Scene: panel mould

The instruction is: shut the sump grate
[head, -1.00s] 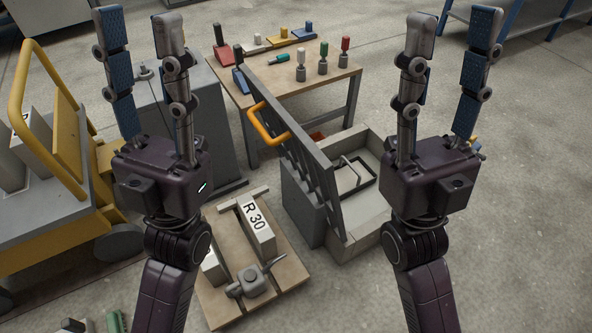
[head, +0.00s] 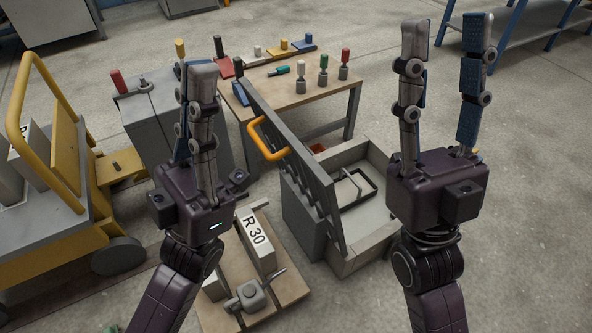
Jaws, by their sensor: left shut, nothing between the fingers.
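The sump grate (head: 297,168) is a grey barred panel with an orange handle (head: 268,139). It stands raised and steeply tilted at the left side of the open concrete sump box (head: 372,232). A dark bent bar frame (head: 352,188) shows inside the box. My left gripper (head: 195,85) is left of the grate, apart from the handle, with its fingers together and nothing between them. My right gripper (head: 446,45) is right of the box, its fingers spread apart and empty. The lower left of the box is partly hidden by a grey block.
A wooden workbench (head: 310,97) with several small tools stands behind the grate. A yellow cart (head: 62,220) and a grey cabinet (head: 150,125) are on the left. A pallet (head: 285,270) with a block marked R 30 lies in front.

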